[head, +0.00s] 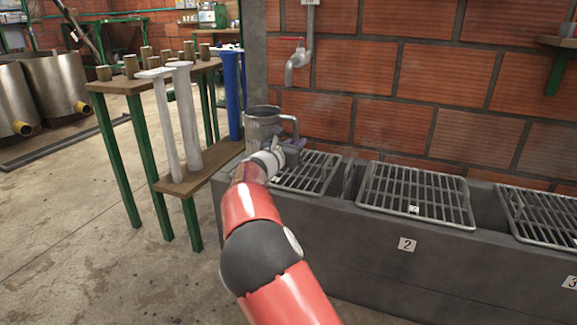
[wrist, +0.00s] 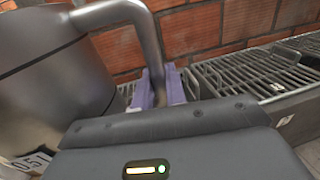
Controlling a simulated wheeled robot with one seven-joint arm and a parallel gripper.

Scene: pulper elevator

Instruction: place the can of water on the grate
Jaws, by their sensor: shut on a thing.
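The can of water (head: 260,128) is a grey metal can with a bent pipe-like handle. It stands upright at the left end of the concrete trough, by the first grate (head: 316,176). Whether it touches the grate or hangs above it is hidden by my arm. My gripper (head: 291,148) is shut on the can's handle. In the wrist view the can (wrist: 50,85) fills the left side, with a number label low on it. The purple fingers of my gripper (wrist: 164,88) close around the lower part of the handle. The water inside is not visible.
A second grate (head: 418,193) and third grate (head: 545,213) lie further right on the trough (head: 370,240). A tap pipe (head: 298,65) comes from the brick wall above. A wooden rack (head: 165,80) with white and blue tubes stands close on the left.

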